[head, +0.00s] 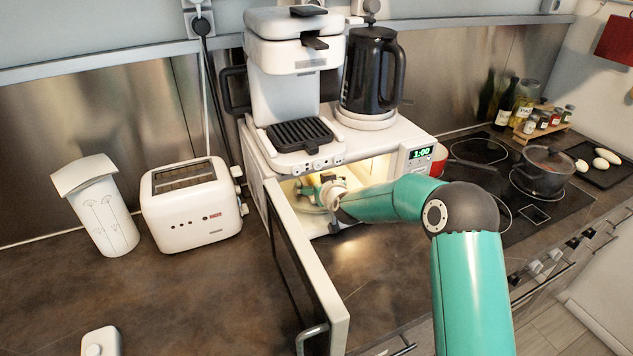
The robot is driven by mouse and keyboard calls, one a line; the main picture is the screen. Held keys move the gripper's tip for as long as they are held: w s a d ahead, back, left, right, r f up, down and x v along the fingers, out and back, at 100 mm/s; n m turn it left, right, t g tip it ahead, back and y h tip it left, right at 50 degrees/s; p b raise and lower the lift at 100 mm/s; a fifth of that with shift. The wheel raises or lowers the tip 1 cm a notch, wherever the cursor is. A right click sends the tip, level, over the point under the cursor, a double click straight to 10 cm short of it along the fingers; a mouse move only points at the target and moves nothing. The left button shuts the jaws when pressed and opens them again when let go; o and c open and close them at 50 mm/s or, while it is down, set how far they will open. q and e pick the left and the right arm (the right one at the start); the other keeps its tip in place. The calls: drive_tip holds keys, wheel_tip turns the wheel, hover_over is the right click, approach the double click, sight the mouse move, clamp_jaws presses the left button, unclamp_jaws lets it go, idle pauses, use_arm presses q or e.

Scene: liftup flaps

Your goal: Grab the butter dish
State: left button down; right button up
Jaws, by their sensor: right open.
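My right arm reaches in from the lower right. Its gripper (322,192) is inside the lit, open microwave (408,144), small and partly hidden by my own wrist, over a pale round plate or turntable. I see no object held in its fingers. A small white item with a round knob (100,343), cut off by the bottom left edge, may be the butter dish; it lies on the counter, far from my right gripper. I cannot make out a butter dish inside the microwave. My left gripper is not in view.
The microwave door (305,265) stands open toward the front. A coffee machine (290,95) and black kettle (372,70) stand on top. A toaster (190,205) and white canister (100,210) are left. A pot (545,172) sits on the right hob. The front left counter is mostly clear.

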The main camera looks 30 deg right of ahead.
drive_tip(key=c, duration=1.3)
drive_tip(key=shift+c, duration=0.4)
drive_tip(key=shift+r, duration=0.15)
